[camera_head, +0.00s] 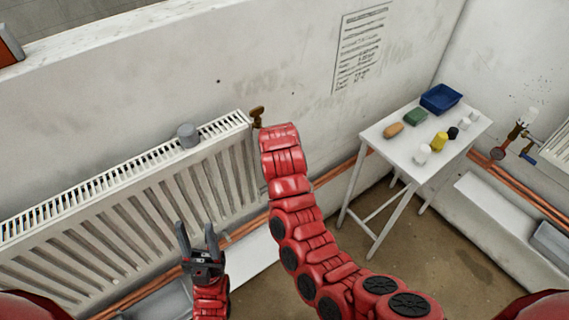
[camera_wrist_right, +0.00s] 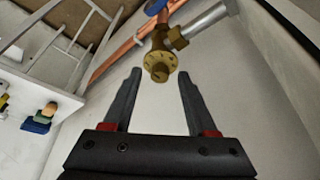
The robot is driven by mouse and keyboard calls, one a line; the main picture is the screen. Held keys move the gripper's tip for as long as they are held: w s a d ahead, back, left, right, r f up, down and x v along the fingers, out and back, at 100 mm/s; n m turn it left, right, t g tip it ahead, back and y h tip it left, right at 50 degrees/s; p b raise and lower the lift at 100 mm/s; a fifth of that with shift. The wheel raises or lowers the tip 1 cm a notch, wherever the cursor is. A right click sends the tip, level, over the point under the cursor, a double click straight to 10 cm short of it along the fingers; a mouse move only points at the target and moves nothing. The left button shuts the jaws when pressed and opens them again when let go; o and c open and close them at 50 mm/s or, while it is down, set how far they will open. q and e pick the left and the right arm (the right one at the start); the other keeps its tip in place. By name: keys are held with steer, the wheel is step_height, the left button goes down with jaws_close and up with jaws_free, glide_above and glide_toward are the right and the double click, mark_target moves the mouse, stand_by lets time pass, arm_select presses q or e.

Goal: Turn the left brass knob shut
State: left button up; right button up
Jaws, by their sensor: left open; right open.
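A brass knob (camera_head: 257,113) shows at the top right end of the left radiator (camera_head: 150,175). In the right wrist view a round brass knob (camera_wrist_right: 159,68) sits on a brass valve, just beyond and between the fingertips of my right gripper (camera_wrist_right: 160,77). The fingers are open and do not appear to touch it. In the head view the right gripper is hidden behind my right arm. My left gripper (camera_head: 198,238) is open and empty in front of the radiator, fingers pointing up.
A white table (camera_head: 400,153) with a blue tray (camera_head: 440,98) and several small items stands to the right. Copper pipes (camera_head: 345,170) run low along the wall.

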steer(key=shift+s+a+r, duration=0.1)
steer(key=shift+s+r, duration=0.05)
steer(key=shift+r, duration=0.3)
steer(key=p+v, duration=0.2)
steer(key=v, duration=1.4)
steer(key=shift+s+r+p, duration=0.15)
steer(key=shift+r+p, duration=0.05)
steer(key=shift+p, duration=0.15)
